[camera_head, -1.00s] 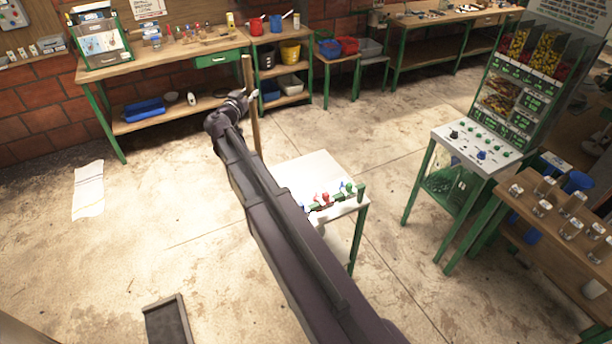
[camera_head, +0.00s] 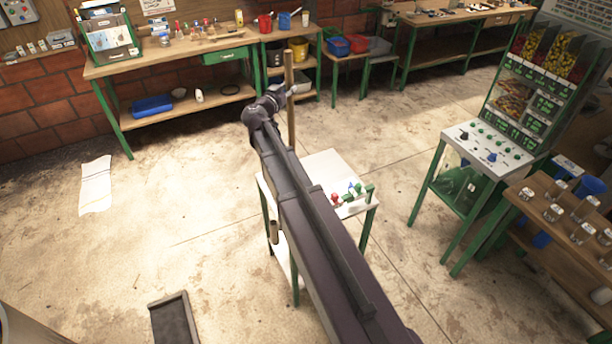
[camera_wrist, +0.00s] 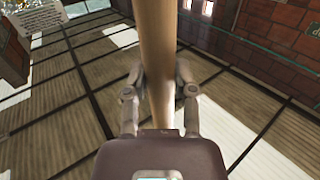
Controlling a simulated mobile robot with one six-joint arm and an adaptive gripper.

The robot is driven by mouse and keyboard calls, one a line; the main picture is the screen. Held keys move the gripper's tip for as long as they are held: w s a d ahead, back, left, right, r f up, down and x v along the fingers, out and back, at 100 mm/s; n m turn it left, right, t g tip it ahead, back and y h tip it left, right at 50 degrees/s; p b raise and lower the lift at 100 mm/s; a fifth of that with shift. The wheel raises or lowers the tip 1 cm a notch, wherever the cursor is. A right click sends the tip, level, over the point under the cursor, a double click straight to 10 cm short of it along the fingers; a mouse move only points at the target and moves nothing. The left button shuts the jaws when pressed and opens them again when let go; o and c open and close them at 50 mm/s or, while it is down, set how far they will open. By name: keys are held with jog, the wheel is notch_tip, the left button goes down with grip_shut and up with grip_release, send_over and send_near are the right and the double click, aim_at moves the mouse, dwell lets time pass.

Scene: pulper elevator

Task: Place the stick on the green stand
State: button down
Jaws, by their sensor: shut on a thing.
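A long wooden stick (camera_head: 290,120) stands about upright in my gripper (camera_head: 290,92). In the wrist view my gripper (camera_wrist: 158,82) is shut on the stick (camera_wrist: 157,40), one finger on each side. A small white-topped table (camera_head: 325,166) with green legs is in the middle of the head view, partly hidden behind my arm. The stick's lower part shows near the table's far edge; its lower end is hidden, and I cannot tell whether it touches anything. I cannot tell which part is the green stand.
A long wooden workbench (camera_head: 170,50) runs along the back wall. A sloped control panel (camera_head: 488,146) and a wooden table with several glasses (camera_head: 565,215) are on the right. A dark tray (camera_head: 174,320) and a white sheet (camera_head: 95,186) lie on open floor.

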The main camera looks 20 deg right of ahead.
jog(key=shift+w, duration=0.15)
jog(key=shift+w+d+f, duration=0.1)
jog(key=shift+w+d, duration=0.2)
jog(key=shift+w, duration=0.1)
jog(key=w+a+f+b+x, duration=0.1)
jog(key=x, duration=1.2)
jog(key=shift+w+f, duration=0.15)
jog(key=shift+w, duration=0.3)
jog(key=shift+w+d+f+b, duration=0.15)
jog(key=shift+f+b, duration=0.45)
jog(key=shift+b, duration=0.05)
jog(key=shift+w+d+f+b, duration=0.15)
jog(key=shift+f+b, duration=0.45)
jog(key=shift+b, duration=0.1)
jog(key=shift+w+d+f+b, duration=0.15)
jog(key=shift+f+b, duration=0.45)
jog(key=shift+b, duration=0.05)
jog(key=shift+f, duration=0.15)
jog(key=shift+c, duration=2.2)
grip_release()
